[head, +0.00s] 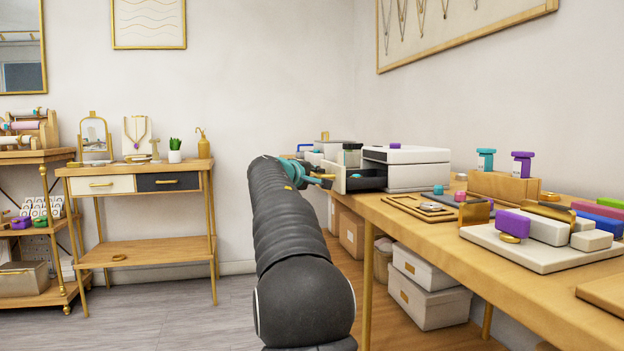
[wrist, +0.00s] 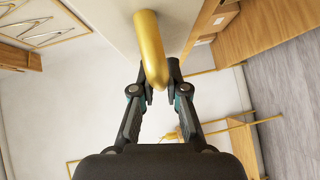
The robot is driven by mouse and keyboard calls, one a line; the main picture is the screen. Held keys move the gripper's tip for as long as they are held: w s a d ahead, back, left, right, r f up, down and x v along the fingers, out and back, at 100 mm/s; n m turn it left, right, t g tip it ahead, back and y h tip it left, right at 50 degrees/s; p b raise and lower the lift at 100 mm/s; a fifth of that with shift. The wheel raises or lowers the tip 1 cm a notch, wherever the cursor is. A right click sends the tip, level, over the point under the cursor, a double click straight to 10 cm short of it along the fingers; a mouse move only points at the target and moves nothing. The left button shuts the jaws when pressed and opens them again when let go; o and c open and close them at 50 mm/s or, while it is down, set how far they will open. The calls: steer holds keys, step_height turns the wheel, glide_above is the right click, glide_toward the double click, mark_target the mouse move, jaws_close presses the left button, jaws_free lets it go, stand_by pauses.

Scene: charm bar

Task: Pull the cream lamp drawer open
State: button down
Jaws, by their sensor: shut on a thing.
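The cream lamp (head: 405,155) is a low white box at the far end of the long table. Its drawer (head: 335,178) stands out from the lamp's left side, and its dark inside shows. My gripper (head: 318,179) is at the drawer's front. In the wrist view, a curved gold handle (wrist: 150,45) lies between the two fingertips of my gripper (wrist: 162,85), which is shut on it. The cream drawer front (wrist: 180,20) shows behind the handle. My arm hides part of the area left of the drawer in the head view.
A small purple block (head: 395,146) sits on the lamp. The long wooden table (head: 520,290) holds trays, a wooden stand (head: 503,188) and coloured blocks. White boxes (head: 430,290) lie beneath it. A side table (head: 140,256) stands at left, with open grey floor in front.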

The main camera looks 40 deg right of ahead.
steer(key=shift+r, duration=0.25)
steer(key=c, duration=1.2)
jaws_free()
steer(key=shift+f, duration=0.1)
steer(key=shift+a, duration=0.15)
steer(key=v, duration=1.1)
steer(key=shift+s+a, duration=0.25)
steer(key=shift+a, duration=0.05)
